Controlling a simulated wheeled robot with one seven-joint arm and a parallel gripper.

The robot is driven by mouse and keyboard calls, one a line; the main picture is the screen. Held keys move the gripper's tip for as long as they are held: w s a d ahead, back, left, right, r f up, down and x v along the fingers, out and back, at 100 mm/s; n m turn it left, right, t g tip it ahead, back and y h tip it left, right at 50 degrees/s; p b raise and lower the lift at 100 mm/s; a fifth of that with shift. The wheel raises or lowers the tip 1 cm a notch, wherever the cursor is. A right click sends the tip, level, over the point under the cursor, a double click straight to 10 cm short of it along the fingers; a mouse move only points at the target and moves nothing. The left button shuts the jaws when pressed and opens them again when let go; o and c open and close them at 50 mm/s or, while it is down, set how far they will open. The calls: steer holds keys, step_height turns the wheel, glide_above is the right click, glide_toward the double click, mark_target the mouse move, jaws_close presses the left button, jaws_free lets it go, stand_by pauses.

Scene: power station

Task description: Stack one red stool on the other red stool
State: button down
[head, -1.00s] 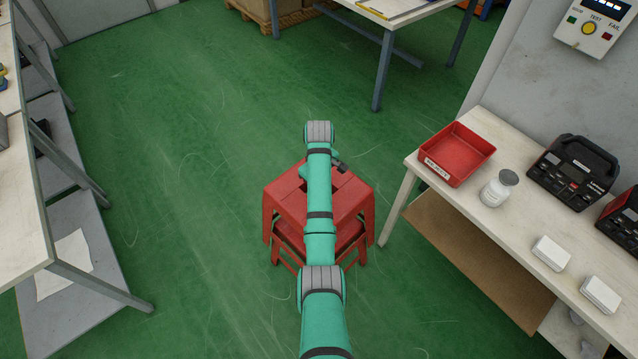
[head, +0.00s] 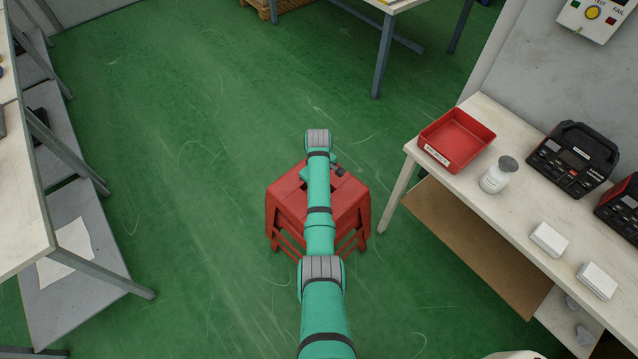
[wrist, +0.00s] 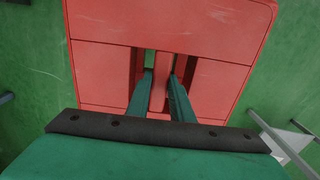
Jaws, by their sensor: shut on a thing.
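The upper red stool (head: 350,202) is upright beneath my arm, with its seat facing up. In the wrist view, its seat (wrist: 215,55) has two slots with a narrow bar between them. My gripper (wrist: 162,82) has one finger in each slot and is shut on that bar. The lower red stool (head: 288,243) is directly under the upper one and mostly hidden by it; parts of its legs show below. The two look nested or nearly so; whether the upper one rests fully on the lower is hidden.
A workbench (head: 425,160) on the right holds a red tray (head: 457,140), a white jar (head: 497,175) and black devices; its near leg is close to the stools. Shelving (head: 30,225) stands at left. Green floor is clear left and behind.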

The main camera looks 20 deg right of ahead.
steer(key=shift+f, duration=5.05)
steer(key=c, duration=1.6)
jaws_free()
steer(key=shift+o, duration=0.6)
steer(key=shift+s+f, duration=0.1)
steer(key=shift+f, duration=0.05)
step_height(320, 180, up, 11)
